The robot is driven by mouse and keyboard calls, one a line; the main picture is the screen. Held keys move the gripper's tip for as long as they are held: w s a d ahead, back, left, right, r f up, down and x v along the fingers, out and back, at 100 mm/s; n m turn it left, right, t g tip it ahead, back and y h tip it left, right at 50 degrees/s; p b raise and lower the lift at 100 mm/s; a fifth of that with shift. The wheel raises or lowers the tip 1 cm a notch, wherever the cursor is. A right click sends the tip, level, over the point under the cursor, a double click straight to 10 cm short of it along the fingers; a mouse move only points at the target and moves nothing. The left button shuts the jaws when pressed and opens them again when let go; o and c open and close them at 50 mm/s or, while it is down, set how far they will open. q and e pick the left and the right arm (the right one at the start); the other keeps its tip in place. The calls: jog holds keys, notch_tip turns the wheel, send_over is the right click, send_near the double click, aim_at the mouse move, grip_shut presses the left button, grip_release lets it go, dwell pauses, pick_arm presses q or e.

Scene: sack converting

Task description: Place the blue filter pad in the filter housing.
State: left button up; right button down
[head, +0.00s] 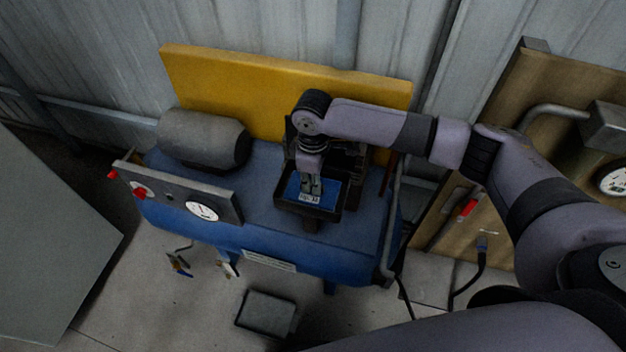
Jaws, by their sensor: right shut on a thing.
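The blue filter pad (326,186) lies inside the rim of the dark, open-topped filter housing (283,197) on top of the blue machine. A small pale label with marks shows near the pad's front edge. My right gripper (311,192) points down over the housing and is shut on the blue filter pad. The fingers and wrist cover part of the pad. I cannot tell whether the pad rests fully on the housing floor. My left gripper is not in view.
The blue machine (265,215) carries a grey motor-like cylinder (203,138) and a panel with a round gauge (202,211) on the left. A yellow board (240,88) stands behind it. A wooden board (560,90) is at the right. A grey box (266,312) lies on the floor.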

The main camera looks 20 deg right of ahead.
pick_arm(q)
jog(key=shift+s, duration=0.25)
pick_arm(e)
jog(key=shift+f, duration=0.3)
jog(key=shift+f, duration=0.1)
jog(key=c, duration=1.6)
grip_release()
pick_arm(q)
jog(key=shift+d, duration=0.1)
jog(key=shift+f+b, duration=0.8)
pick_arm(e)
notch_tip(320, 180, up, 12)
jog(key=shift+r, duration=0.2)
